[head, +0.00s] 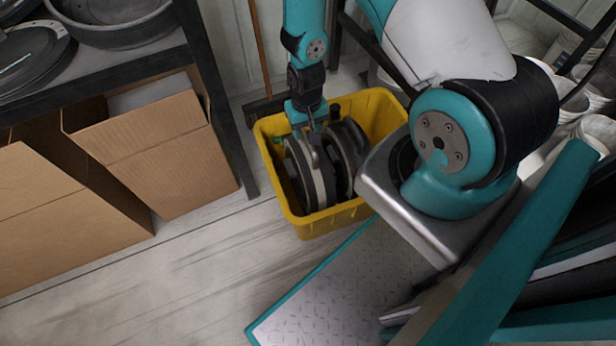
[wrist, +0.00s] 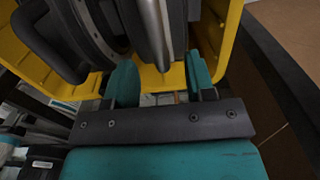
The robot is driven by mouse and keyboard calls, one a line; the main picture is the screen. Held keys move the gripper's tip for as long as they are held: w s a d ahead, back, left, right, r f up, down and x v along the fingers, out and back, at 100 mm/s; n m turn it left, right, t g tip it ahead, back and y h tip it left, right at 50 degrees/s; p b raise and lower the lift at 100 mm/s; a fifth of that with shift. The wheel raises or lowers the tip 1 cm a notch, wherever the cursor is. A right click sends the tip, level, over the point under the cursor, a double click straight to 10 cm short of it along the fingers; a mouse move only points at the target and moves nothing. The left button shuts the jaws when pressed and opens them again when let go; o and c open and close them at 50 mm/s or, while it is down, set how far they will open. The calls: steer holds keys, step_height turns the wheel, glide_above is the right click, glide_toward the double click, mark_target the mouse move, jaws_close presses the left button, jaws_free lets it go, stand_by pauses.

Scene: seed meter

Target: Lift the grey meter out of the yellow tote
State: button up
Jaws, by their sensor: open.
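The yellow tote (head: 322,222) stands on the floor, and its wall also shows in the wrist view (wrist: 232,35). The grey meter (head: 304,178), a round, disc-like body, stands on edge in its left part. In the wrist view a pale grey rim (wrist: 155,32), apparently the meter's, points toward the gap between my fingers. My gripper (head: 308,128) is over the tote's back part, just above the meter. In the wrist view its teal fingers (wrist: 162,82) are apart, with nothing clamped between them. Whether they overlap the rim is hard to tell.
A darker round part (head: 347,152) stands close to the right of the meter in the tote. A black rack leg (head: 222,105) and a cardboard box (head: 160,160) are on the left. A broom (head: 262,60) leans behind. The floor (head: 200,280) in front is clear.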

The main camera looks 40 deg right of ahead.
mark_target(307, 138)
step_height(307, 138, down, 5)
steer(key=shift+d+f+b, duration=0.1)
steer(key=shift+f+b, duration=0.05)
steer(key=shift+b, duration=0.95)
steer(key=shift+c, duration=0.5)
jaws_close()
